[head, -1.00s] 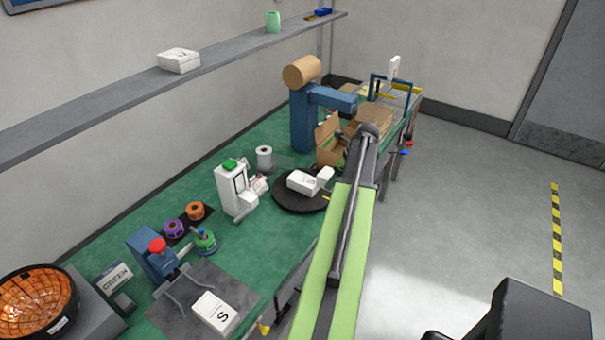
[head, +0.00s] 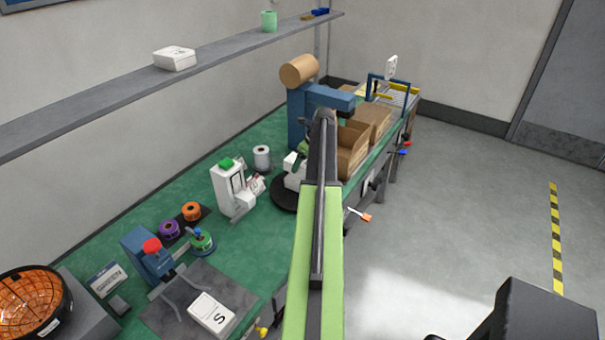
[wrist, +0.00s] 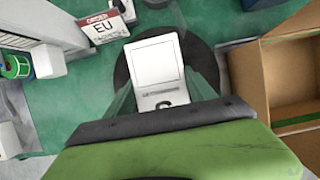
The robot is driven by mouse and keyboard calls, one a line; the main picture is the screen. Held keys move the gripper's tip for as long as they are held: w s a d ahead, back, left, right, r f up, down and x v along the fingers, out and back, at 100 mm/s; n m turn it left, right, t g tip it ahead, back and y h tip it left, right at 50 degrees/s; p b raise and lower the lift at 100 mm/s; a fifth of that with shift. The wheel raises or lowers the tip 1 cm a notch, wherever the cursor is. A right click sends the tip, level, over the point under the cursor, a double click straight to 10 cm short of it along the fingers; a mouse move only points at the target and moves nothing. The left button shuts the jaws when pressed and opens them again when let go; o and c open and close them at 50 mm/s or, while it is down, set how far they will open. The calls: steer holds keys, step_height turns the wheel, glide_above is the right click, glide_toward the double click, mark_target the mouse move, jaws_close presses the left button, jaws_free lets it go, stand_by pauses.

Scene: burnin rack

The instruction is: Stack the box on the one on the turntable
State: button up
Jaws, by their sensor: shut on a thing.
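The black turntable (head: 283,196) is on the green bench, left of my arm. A white box (head: 293,181) lies on it, partly hidden by my arm. My gripper (wrist: 162,88) is shut on a white box (wrist: 155,65) with dark print near its lower edge. In the wrist view this box hangs over the dark turntable disc (wrist: 122,72). In the head view my arm hides most of the gripper and the held box. I cannot tell whether the held box touches the one below.
An open cardboard carton (head: 352,150) stands right of the turntable, close to my gripper. A white label printer (head: 232,188) stands to its left. A blue post machine (head: 300,115) is behind. Another white box (head: 210,313) lies on a grey mat at the front.

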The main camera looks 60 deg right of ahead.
step_height(320, 180, down, 4)
steer(key=b, duration=0.4)
steer(key=shift+f, duration=0.2)
steer(key=shift+r, duration=0.3)
steer(key=shift+f, duration=0.2)
steer(key=o, duration=1.5)
steer(key=shift+s+r+p, duration=0.15)
steer(key=shift+r+p, duration=0.35)
steer(key=shift+r, duration=0.15)
steer(key=p+v, duration=0.9)
steer(key=v, duration=0.1)
steer(key=shift+s+r+p, duration=0.1)
steer(key=shift+r+p, duration=0.15)
steer(key=shift+p, duration=0.15)
steer(key=shift+s+r+p, duration=0.25)
steer(key=shift+r+p, duration=0.05)
steer(key=shift+f, duration=0.1)
